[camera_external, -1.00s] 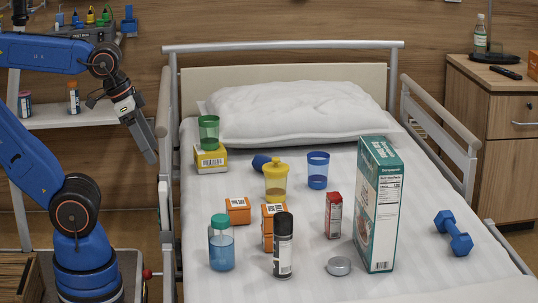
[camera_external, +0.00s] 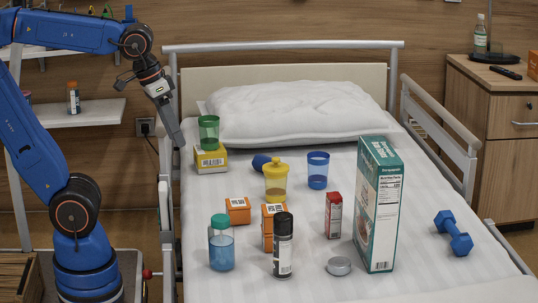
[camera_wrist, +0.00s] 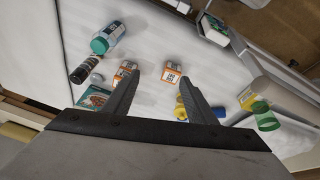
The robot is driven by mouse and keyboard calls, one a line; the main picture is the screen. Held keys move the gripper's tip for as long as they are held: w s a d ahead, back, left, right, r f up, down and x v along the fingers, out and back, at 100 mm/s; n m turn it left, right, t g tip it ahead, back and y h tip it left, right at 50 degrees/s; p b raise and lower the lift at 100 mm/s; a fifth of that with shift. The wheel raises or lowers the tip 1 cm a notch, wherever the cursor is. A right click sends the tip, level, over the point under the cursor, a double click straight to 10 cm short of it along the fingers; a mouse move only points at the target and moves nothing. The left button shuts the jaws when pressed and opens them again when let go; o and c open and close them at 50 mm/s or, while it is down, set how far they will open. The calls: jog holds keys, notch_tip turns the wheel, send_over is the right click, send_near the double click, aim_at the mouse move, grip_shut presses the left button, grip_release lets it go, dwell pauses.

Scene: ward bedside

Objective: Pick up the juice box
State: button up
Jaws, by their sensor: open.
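The juice box appears to be the small red carton (camera_external: 333,215), upright on the bed between the tall teal-and-white box and the orange boxes. I cannot make it out in the wrist view, where a finger may hide it. My gripper (camera_external: 177,140) is high at the bed's left side, near the green cup and well away from the carton. In the wrist view my gripper (camera_wrist: 162,74) has its two fingers apart with nothing held between them.
On the bed (camera_external: 400,285) stand a tall box (camera_external: 380,205), blue cup (camera_external: 317,172), yellow cup (camera_external: 277,182), orange boxes (camera_external: 238,210), black can (camera_external: 283,245), teal-capped bottle (camera_external: 221,245), tin (camera_external: 339,266) and dumbbell (camera_external: 453,232). A green cup (camera_external: 209,130) sits on a yellow box (camera_external: 210,160).

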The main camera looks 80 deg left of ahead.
jog(key=w+r+n+g, duration=0.15)
jog(key=w+n, duration=0.25)
jog(key=w, duration=0.6)
jog(key=n+g, duration=0.3)
jog(key=n, duration=0.9)
send_over(333, 218)
jog(key=a, duration=0.2)
jog(key=shift+t, duration=0.25)
jog(key=f, duration=0.9)
jog(key=shift+w+a+f, duration=0.2)
jog(key=shift+w, duration=0.15)
notch_tip(333, 218, down, 17)
jog(key=shift+r, duration=0.1)
jog(key=c, duration=1.3)
